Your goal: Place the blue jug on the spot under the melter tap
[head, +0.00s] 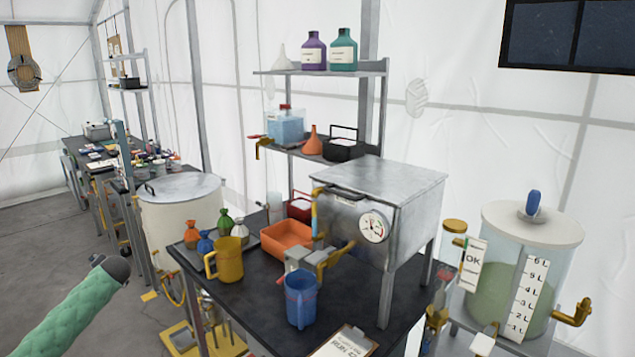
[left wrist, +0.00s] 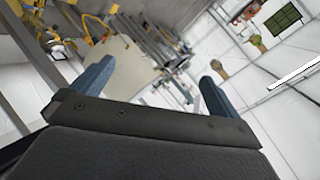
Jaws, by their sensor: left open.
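The blue jug (head: 301,300) stands upright on the black table (head: 232,318), near its front edge. The melter (head: 375,205) is a metal box on legs with a round dial. Its brass tap (head: 335,259) sticks out at the lower left, just behind and above the jug. I cannot tell whether the jug is directly beneath the spout, and no marked spot shows clearly. My left arm, in a green sleeve, is at the lower left of the head view, well away from the jug. My left gripper (left wrist: 154,86) shows two blue fingers apart in the left wrist view, with nothing between them. My right gripper is not in view.
A clear tank (head: 520,275) is at right. A large drum (head: 180,215) stands left of the table.

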